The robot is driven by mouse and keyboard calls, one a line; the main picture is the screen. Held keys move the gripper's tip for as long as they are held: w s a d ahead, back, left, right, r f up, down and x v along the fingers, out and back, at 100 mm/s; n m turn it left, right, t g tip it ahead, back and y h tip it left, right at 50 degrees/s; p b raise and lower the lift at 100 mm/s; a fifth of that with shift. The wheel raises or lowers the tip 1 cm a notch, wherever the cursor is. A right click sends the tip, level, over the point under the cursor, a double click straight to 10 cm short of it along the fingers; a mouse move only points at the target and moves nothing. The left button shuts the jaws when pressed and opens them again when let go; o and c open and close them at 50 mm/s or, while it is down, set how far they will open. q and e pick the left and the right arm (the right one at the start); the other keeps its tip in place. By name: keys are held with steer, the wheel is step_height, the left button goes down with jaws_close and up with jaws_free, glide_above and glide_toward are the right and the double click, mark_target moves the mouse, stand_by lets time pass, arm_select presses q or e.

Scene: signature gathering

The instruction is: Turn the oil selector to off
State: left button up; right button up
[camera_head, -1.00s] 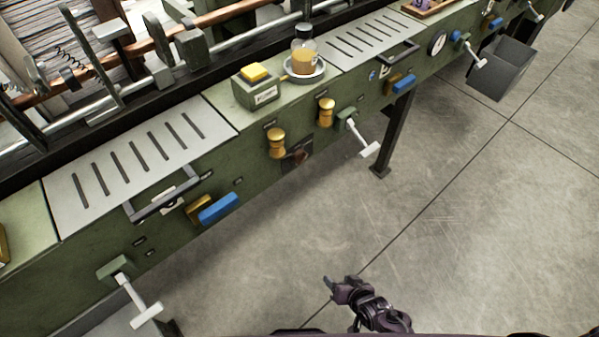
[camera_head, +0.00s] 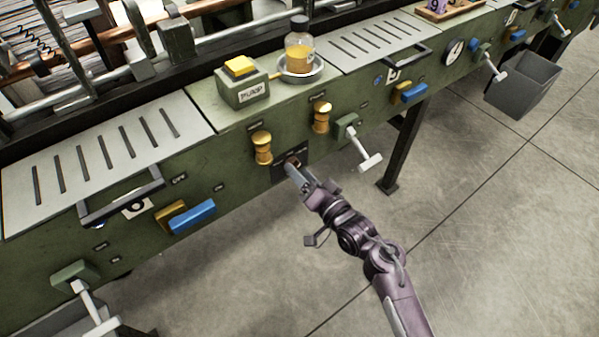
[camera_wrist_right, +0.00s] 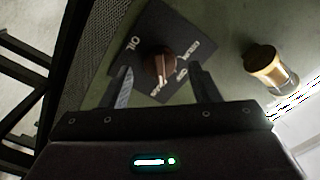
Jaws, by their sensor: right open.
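The oil selector is a brown knob (camera_wrist_right: 160,62) on a black plate (camera_wrist_right: 150,32) with white lettering, on the machine's green front. "OIL" reads on the plate in the right wrist view; the other labels are hard to read. In the head view the knob (camera_head: 292,162) is partly hidden by my gripper. My right gripper (camera_head: 296,170) is at the plate, and in the wrist view its open fingers (camera_wrist_right: 160,84) stand on either side of the knob's lower part. I cannot tell whether they touch it. My left gripper is not in view.
Brass knobs (camera_head: 262,148) (camera_head: 321,117) sit above the plate. A crank handle (camera_head: 358,146) sticks out to the right, close to my arm. A yellow button box (camera_head: 242,82) and an oil bottle (camera_head: 299,48) stand on top. The floor in front is free.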

steer(key=shift+w+a, duration=0.3)
steer(key=shift+w, duration=0.1)
steer(key=shift+c, duration=0.5)
steer(key=c, duration=0.9)
